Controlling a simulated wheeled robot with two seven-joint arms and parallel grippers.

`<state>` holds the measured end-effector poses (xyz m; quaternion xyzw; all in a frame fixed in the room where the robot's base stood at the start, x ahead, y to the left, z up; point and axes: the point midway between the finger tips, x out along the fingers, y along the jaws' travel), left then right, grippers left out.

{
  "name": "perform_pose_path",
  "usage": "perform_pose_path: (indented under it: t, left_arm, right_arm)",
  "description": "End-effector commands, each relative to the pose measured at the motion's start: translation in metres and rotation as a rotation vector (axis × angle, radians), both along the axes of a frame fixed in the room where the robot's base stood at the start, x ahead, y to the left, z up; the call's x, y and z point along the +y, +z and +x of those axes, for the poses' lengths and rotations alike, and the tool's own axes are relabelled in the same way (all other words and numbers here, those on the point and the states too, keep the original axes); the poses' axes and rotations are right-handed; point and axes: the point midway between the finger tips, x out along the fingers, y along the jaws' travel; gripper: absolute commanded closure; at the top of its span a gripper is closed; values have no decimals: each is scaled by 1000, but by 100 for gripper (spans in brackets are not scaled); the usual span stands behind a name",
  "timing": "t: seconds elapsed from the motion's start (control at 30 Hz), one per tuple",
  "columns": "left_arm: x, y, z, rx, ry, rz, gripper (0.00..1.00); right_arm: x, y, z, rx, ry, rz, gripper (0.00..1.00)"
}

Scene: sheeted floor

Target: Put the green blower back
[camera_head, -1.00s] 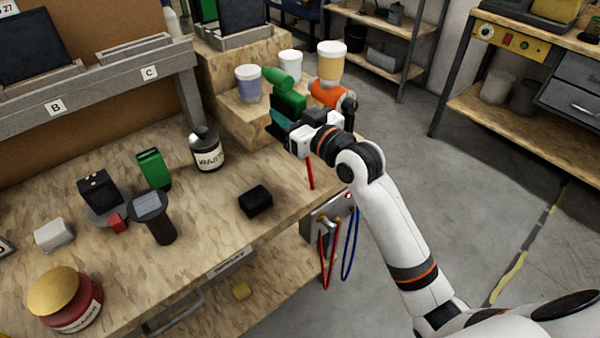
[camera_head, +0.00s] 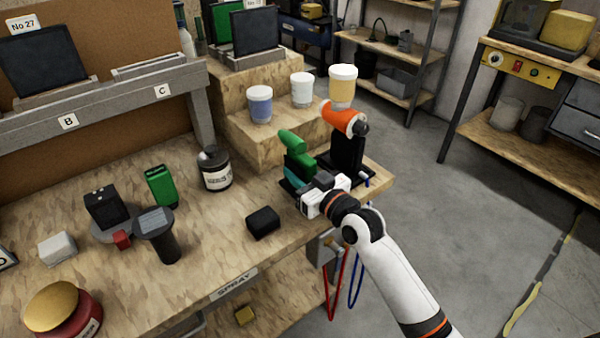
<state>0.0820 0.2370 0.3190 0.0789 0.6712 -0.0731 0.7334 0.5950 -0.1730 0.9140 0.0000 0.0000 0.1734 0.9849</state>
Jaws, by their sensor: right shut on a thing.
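The green blower (camera_head: 292,142) shows at the right part of the workbench, with its rounded nozzle end up and to the left. My right gripper (camera_head: 298,178) is shut on its lower part and partly hides it. The blower is close to the bench top beside a black holder (camera_head: 348,155). An orange tool (camera_head: 342,118) sits in this holder, just right of the blower. Whether the blower's lower end touches a base or the bench is hidden by my gripper. My left gripper is not in view.
White-lidded cups (camera_head: 260,107) stand on the wooden steps (camera_head: 262,150) behind the blower. A labelled jar (camera_head: 215,172), a black block (camera_head: 263,222) and a green box (camera_head: 161,185) are to the left. The bench's front edge runs just below my gripper.

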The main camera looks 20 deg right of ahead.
Motion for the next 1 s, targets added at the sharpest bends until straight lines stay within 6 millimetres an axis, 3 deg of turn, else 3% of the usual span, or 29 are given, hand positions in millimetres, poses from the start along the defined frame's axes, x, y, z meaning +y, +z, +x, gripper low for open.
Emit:
perform_pose_path:
  t: [0.13, 0.2, 0.3, 0.67, 1.0]
  left_arm:
    - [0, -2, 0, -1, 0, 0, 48]
    - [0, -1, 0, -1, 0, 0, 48]
    - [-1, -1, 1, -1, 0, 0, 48]
    - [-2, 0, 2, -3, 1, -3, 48]
    - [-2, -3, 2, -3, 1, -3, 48]
  right_arm:
    - [0, -2, 0, -3, 0, 0, 76]
    - [0, -3, 0, 0, 0, 0, 60]
    - [0, -2, 0, 0, 0, 0, 46]
    - [-1, 0, -3, 1, 0, 0, 46]
    - [-23, -2, -65, 3, 1, -3, 46]
